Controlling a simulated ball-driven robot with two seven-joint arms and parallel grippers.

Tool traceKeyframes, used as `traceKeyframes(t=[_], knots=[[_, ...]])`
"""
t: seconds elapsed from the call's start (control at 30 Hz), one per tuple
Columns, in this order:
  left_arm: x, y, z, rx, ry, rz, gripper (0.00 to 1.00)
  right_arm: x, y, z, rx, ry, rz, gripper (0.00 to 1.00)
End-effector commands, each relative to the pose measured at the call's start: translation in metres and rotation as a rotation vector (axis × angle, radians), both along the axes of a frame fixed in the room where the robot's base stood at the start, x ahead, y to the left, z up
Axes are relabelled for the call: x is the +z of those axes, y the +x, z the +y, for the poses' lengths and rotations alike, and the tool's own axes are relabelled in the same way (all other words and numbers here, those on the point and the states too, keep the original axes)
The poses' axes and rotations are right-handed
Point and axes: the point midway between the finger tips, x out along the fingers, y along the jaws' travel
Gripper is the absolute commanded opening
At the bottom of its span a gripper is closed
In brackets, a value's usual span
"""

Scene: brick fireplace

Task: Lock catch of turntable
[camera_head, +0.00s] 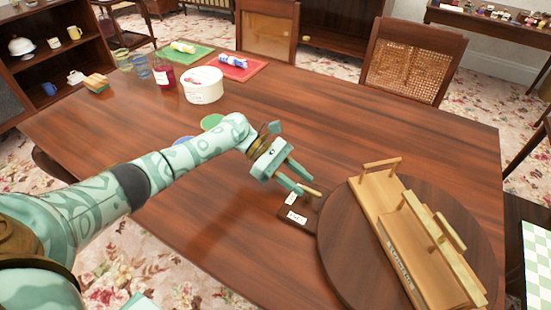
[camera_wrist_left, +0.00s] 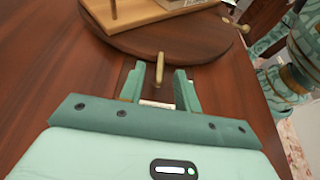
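The turntable (camera_head: 345,235) is a round dark wooden disc on the table, carrying a light wooden caddy (camera_head: 375,205). Its catch is a dark base (camera_head: 283,213) with white labels at the disc's left edge and a light wooden lever (camera_head: 311,190). My left gripper (camera_head: 304,184) is open, its fingertips beside the lever. In the left wrist view the lever (camera_wrist_left: 159,66) stands in line with the gap between the fingers (camera_wrist_left: 158,82); I cannot tell whether they touch it. Part of another teal arm, mine, shows at that view's right edge; its gripper's state is unclear.
A white round box (camera_head: 203,86), a red jar (camera_head: 164,75), glasses and coloured mats stand at the table's far left. Chairs (camera_head: 408,60) line the back edge. The table's middle (camera_head: 320,120) and its near left are clear.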

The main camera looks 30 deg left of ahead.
Motion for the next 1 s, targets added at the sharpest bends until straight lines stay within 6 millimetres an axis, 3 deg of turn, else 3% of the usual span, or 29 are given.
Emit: traceKeyframes(t=[0.3,0.5,0.7,1.0], knots=[[0.034,0.005,0.080,0.006,0.003,-0.002,0.33,0.004,0.002,0.000,0.000,-0.001,-0.004,0.43],[0.048,0.007,0.117,0.004,0.001,-0.001,0.33,0.002,0.001,0.000,0.000,0.000,-0.002,0.43],[0.055,0.007,0.132,0.002,0.000,0.000,0.33,0.001,0.000,0.000,0.000,-0.001,-0.001,0.43],[0.055,0.007,0.133,0.001,0.000,0.000,0.33,0.001,0.001,0.000,0.000,-0.001,-0.001,0.43]])
